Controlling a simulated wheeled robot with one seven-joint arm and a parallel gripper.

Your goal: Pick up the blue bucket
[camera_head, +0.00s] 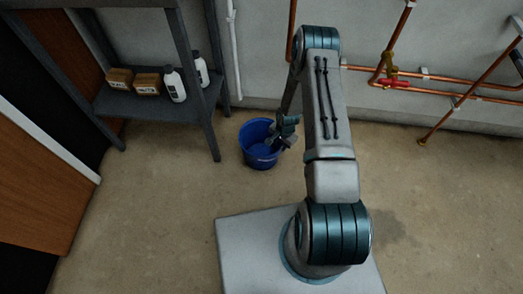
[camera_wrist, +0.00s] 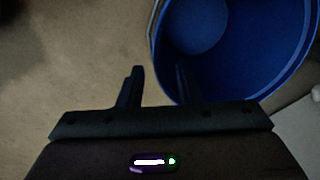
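The blue bucket (camera_head: 258,155) stands upright on the concrete floor, with pale markings on its front. In the wrist view its open mouth and inner wall (camera_wrist: 235,60) fill the upper right, with a thin grey strip along the left rim. My gripper (camera_wrist: 160,75) is open, its two dark fingers apart and nothing held between them. The left finger is outside the bucket over floor; the right finger overlaps the bucket's mouth. The rim passes through the gap between them. In the head view my gripper (camera_head: 279,138) is at the bucket's right rim, hiding part of it.
A grey metal shelf (camera_head: 150,104) stands left of the bucket, holding small brown boxes (camera_head: 134,82) and white bottles (camera_head: 175,84). Its front leg is close to the bucket. Copper pipes (camera_head: 450,82) with a red-handled valve (camera_head: 396,84) run along the wall at right. Floor in front is clear.

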